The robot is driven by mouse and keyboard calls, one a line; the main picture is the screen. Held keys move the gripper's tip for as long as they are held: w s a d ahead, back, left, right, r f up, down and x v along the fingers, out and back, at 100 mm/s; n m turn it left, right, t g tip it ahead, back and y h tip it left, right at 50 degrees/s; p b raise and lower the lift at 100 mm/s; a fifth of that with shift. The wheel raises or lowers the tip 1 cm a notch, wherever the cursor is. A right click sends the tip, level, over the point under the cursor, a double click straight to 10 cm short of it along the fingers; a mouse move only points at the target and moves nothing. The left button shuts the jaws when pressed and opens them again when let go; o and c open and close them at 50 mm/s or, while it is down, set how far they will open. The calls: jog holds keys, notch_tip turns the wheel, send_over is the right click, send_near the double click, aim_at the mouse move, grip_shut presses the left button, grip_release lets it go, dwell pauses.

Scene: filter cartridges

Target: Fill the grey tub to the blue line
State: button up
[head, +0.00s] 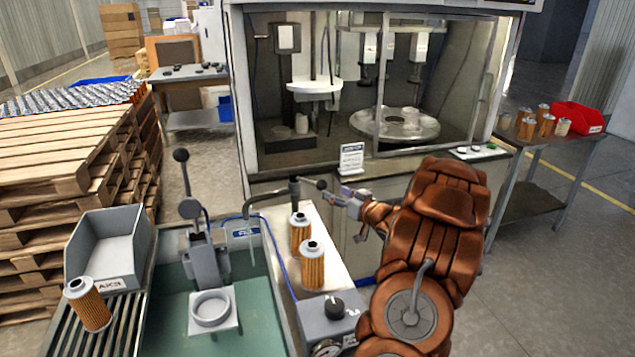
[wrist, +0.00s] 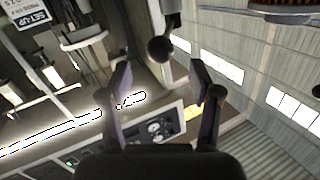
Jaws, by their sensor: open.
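The grey tub (head: 108,248) stands at the left in the head view, with a label on its front. Its visible inside looks empty, and I cannot make out a blue line. An orange filter cartridge (head: 88,306) with a light cap is just in front of it on the roller rack. Two more cartridges, one behind (head: 300,236) and one nearer (head: 312,268), stand upright on the bench. In the wrist view the knob (wrist: 160,50) shows between the open fingers (wrist: 160,80), apart from both.
A lever press (head: 204,255) with a white ring seat (head: 211,308) stands on the green bench. A grey control box (head: 328,318) is at the bench front. A machine cabinet (head: 350,165) blocks the back. A side table at right holds several cartridges and a red bin (head: 578,117).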

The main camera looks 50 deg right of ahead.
aim_at(326, 187)
jog(key=shift+d+t+y, duration=0.15)
jog(key=shift+t+y, duration=0.15)
jog(key=shift+t, duration=0.1)
jog(key=shift+w+d+p, duration=0.15)
jog(key=shift+w+p, duration=0.45)
jog(key=shift+w, duration=1.15)
jog(key=shift+w+d+p, duration=0.1)
jog(key=shift+w+p, duration=0.5)
jog(key=shift+w, duration=1.15)
grip_shut()
